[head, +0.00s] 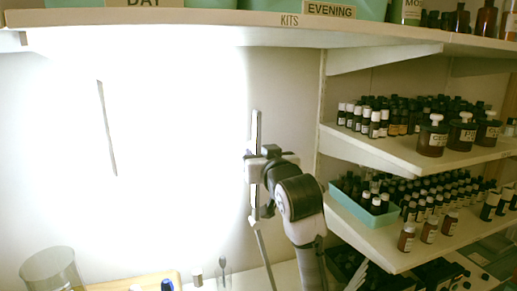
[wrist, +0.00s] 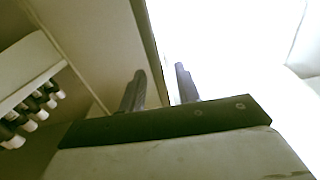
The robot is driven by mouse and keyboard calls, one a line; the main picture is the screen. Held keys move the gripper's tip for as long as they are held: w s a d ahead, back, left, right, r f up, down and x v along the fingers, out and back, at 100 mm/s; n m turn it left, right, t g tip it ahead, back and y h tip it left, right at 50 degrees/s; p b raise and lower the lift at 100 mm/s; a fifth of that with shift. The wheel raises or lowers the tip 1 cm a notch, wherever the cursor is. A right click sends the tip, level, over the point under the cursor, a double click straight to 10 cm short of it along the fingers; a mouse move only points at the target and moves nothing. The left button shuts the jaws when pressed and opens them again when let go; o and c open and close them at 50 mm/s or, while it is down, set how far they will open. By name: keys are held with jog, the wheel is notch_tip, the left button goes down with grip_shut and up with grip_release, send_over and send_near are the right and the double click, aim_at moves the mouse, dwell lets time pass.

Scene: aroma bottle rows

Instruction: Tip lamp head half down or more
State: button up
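The lamp head appears as a slim, near-vertical bar (head: 255,127) in the head view, beside a very bright white glare on its left. Below it a thin slanted stem (head: 264,258) runs down toward the worktop. My gripper (head: 253,168) is at the middle of the bar, and my wrist partly hides it. In the wrist view the two fingers of my gripper (wrist: 158,88) stand apart. A thin straight edge, seemingly the lamp head's (wrist: 150,40), runs up between them, with white glare to its right. I cannot tell whether either finger touches it.
A shelf marked KITS (head: 270,19) overhangs the top. Shelves of dark bottles (head: 455,160) stand at the right, with a teal tray (head: 350,208) near my arm. A clear glass cylinder (head: 52,270) and small items stand at the lower left. A thin dark strip (head: 107,130) shows within the glare.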

jog(key=shift+w+a, duration=0.1)
jog(key=shift+w, duration=0.15)
grip_shut()
